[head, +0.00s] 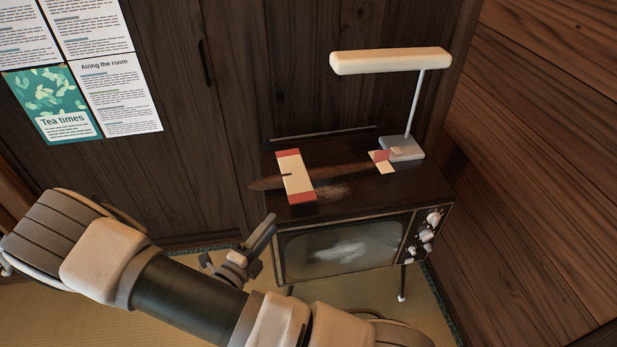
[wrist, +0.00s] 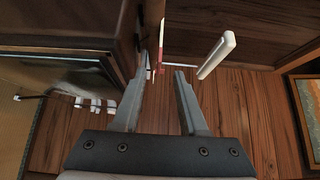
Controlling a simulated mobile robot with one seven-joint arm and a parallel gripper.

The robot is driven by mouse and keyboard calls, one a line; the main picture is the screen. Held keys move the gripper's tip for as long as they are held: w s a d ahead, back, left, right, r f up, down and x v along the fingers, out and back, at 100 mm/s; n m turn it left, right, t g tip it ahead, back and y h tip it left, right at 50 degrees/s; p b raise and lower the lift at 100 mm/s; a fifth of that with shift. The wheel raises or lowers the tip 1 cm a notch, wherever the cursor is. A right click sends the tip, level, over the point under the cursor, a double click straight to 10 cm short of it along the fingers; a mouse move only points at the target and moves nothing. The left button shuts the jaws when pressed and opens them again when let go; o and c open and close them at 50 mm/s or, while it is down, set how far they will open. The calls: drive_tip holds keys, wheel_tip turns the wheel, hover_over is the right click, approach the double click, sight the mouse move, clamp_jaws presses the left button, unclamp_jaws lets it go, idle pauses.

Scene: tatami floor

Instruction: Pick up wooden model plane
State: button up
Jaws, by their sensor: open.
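The wooden model plane (head: 295,174) lies on top of an old television in the head view. It has a brown body, a cream wing with red ends and a small cream and red tail at the right. My gripper (head: 241,244) is in front of the television's left side, lower than the plane and apart from it. In the wrist view my gripper (wrist: 162,76) is open with nothing between its fingers. A thin cream and red part, seemingly the plane (wrist: 159,45), shows just beyond the fingertips there.
The television (head: 340,245) stands on thin legs on the tatami floor. A cream desk lamp (head: 391,60) stands at its back right corner and also shows in the wrist view (wrist: 217,54). Dark wooden panels (head: 180,165) rise close behind. Papers (head: 118,92) hang at the upper left.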

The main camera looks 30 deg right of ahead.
approach(305, 184)
drive_tip(key=x, duration=0.4)
drive_tip(key=shift+w+d+f+b, duration=0.15)
drive_tip(key=shift+w+b, duration=0.2)
drive_tip(key=shift+x, duration=2.7)
drive_tip(key=shift+s, duration=0.2)
clamp_jaws()
